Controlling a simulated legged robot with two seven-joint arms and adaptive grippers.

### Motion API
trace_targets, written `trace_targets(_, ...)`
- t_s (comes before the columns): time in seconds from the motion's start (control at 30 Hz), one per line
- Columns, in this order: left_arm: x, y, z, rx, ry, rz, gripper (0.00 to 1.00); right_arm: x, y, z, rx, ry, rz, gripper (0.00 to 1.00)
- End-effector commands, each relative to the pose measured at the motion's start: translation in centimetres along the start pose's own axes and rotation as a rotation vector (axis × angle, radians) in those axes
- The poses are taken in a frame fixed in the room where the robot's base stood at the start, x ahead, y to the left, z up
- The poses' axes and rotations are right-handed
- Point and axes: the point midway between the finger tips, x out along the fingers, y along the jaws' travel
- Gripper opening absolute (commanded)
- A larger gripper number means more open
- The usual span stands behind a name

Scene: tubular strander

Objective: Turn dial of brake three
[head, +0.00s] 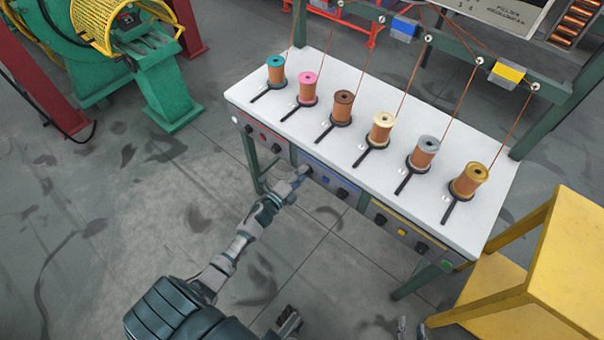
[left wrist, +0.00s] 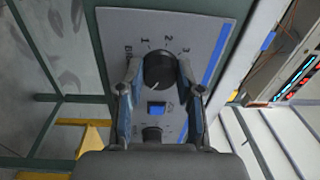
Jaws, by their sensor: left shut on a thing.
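A white table (head: 250,88) has control panels along its front side. The blue-striped panel (head: 325,178) carries black dials and a blue button (left wrist: 157,108). My left gripper (head: 301,174) is at the left dial of this panel. In the left wrist view, the black dial (left wrist: 159,70) sits between the two fingers of my left gripper (left wrist: 159,68), which are shut on its sides. Numbers 1, 2 and 3 are printed around the dial. A second dial (left wrist: 152,134) is beyond the button. Grey tips, apparently my right gripper (head: 411,328), show at the bottom edge, mostly cut off.
Several wire spools, one with a pink top (head: 308,84), stand on the table with wires rising from them. A red-striped panel (head: 262,132) and a yellow-striped panel (head: 400,226) flank the blue one. A yellow platform (head: 550,260) stands at right.

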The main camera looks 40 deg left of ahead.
Motion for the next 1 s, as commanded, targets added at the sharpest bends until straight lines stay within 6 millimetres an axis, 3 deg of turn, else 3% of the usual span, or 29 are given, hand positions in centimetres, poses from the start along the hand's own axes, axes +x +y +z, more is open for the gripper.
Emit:
trace_targets(0.17, -0.1, 0.5, -0.5, -0.001, 0.008, 0.008, 0.01, 0.0, 0.1, 0.1, 0.0, -0.002, 0.002, 0.4)
trace_targets(0.2, -0.1, 0.5, -0.5, -0.001, 0.008, 0.008, 0.46, 0.0, 0.1, 0.1, 0.0, -0.002, 0.002, 0.4)
trace_targets(0.27, -0.1, 0.5, -0.5, -0.002, 0.007, 0.008, 0.61, 0.0, 0.1, 0.1, 0.0, -0.002, 0.002, 0.4)
trace_targets(0.67, -0.8, 0.4, -0.1, -0.003, 0.003, 0.004, 0.61, -0.2, 0.2, 0.1, -0.005, -0.004, 0.003, 0.4)
trace_targets(1.0, -7.8, 0.5, -0.2, -0.004, 0.004, 0.008, 0.61, -0.1, 0.1, 0.2, -0.002, -0.004, 0.002, 0.4)
